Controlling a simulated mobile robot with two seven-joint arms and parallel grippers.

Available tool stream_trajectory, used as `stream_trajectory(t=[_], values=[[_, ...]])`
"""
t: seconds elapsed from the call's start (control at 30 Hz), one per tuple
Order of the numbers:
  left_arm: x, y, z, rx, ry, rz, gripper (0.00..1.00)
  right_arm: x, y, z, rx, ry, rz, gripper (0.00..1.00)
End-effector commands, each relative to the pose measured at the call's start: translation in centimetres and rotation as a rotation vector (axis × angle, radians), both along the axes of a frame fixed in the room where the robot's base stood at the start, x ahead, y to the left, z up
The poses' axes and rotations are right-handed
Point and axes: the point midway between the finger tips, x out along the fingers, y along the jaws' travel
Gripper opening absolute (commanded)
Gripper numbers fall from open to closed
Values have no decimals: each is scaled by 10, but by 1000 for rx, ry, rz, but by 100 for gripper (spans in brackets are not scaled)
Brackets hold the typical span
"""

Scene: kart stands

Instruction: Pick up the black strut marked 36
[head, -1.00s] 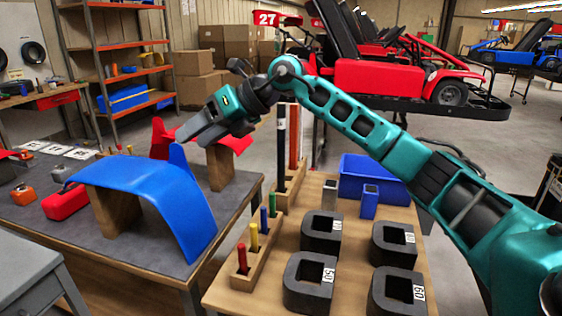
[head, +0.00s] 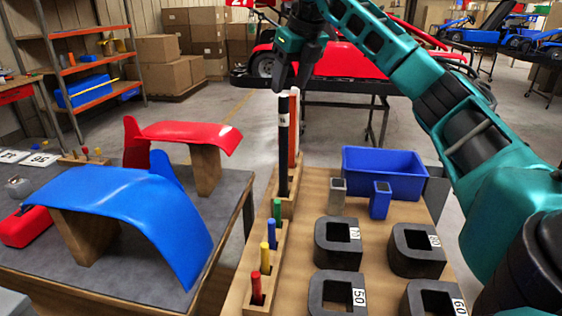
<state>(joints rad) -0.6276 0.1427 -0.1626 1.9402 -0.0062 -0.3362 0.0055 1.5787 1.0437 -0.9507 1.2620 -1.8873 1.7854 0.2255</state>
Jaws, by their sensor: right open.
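A tall black strut (head: 283,160) stands upright in a wooden holder near the back left of the right-hand table. It has pale bands near its top; I cannot read a number on it. A red strut (head: 294,130) with a pale band stands close beside it on the right. My right gripper (head: 289,82) is open and points down just above the tops of the two struts. I cannot tell whether its fingers are around the black strut's top. My left gripper is not in view.
The wooden holder (head: 246,281) carries short red, yellow, blue and green rods in front. Several black slotted blocks (head: 338,250) and a blue bin (head: 384,163) stand to the right. Blue (head: 130,195) and red (head: 190,133) curved panels on supports occupy the left table.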

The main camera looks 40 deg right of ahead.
Motion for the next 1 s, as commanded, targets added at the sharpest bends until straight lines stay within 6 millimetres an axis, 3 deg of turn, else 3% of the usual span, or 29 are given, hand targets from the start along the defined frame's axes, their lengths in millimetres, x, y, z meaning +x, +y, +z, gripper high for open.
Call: stream_trajectory(t=[0.1,0.37,0.6,0.93,1.0], values=[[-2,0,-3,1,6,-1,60,7,-1,-19,0,3,1,56],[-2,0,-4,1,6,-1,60,14,-1,-39,0,1,2,56],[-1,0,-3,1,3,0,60,24,0,-72,1,1,3,56],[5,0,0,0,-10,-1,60,28,-1,-80,1,-1,3,56],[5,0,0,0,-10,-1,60,27,-1,-79,1,-1,3,50]])
